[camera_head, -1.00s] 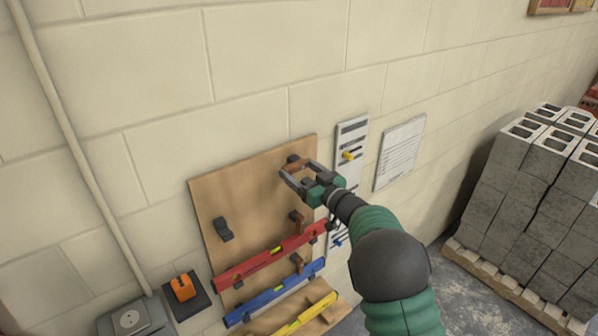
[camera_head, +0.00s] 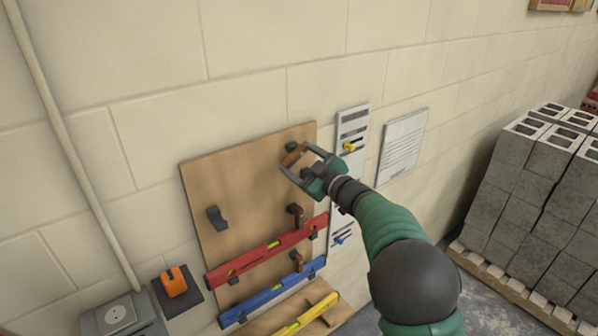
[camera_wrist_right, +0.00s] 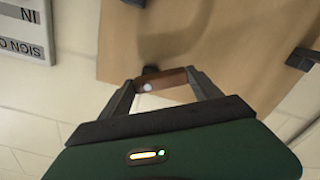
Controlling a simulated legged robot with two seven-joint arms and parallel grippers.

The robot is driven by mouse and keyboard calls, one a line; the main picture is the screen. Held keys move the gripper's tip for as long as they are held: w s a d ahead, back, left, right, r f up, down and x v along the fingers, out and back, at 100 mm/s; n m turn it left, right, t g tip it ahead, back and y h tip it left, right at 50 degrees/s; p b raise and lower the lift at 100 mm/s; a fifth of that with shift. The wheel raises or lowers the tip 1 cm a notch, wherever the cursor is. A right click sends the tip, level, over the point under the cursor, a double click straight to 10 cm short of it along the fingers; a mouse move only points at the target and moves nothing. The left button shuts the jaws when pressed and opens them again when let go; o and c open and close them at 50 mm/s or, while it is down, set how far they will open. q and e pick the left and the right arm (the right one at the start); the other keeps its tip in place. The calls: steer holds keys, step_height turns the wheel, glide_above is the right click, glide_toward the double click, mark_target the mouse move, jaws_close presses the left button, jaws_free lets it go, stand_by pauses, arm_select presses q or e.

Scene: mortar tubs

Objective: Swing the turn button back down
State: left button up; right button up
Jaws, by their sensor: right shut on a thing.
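The brown wooden turn button (camera_head: 294,155) is at the upper right of the tan board, above the levels. It lies slanted, not hanging straight down. My right gripper (camera_head: 297,157) is shut on it, one finger at each end. In the right wrist view the button (camera_wrist_right: 168,79) spans between the two fingertips of my right gripper (camera_wrist_right: 162,81), with a pale round spot on its face. A dark support shows behind it. My left gripper is not in view.
The board (camera_head: 245,180) also carries a dark hook (camera_head: 216,218), two lower brown buttons, and red (camera_head: 255,258), blue (camera_head: 265,296) and yellow (camera_head: 308,314) levels. A socket box (camera_head: 120,315) and orange switch (camera_head: 174,281) are lower left. Stacked blocks (camera_head: 520,190) stand right.

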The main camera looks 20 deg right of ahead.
steer(key=shift+w+d+f+n+b, duration=0.1)
steer(key=shift+d+f+n+b, duration=0.15)
steer(key=shift+n+b, duration=1.65)
steer(key=shift+w+d+f+n+b, duration=0.1)
steer(key=shift+d+f+n+b, duration=0.15)
steer(key=shift+n+b, duration=1.65)
steer(key=shift+w+d+f+n+b, duration=0.15)
steer(key=shift+d+n+b, duration=0.1)
steer(key=shift+n+b, duration=1.65)
steer(key=shift+n, duration=0.4)
steer(key=o, duration=1.3)
steer(key=shift+s, duration=0.1)
steer(key=shift+o, duration=0.4)
steer(key=shift+r, duration=0.1)
steer(key=b+v, duration=0.3)
steer(key=v, duration=1.3)
steer(key=shift+s+d+b, duration=0.15)
steer(key=shift+s+b, duration=0.1)
steer(key=shift+b, duration=0.15)
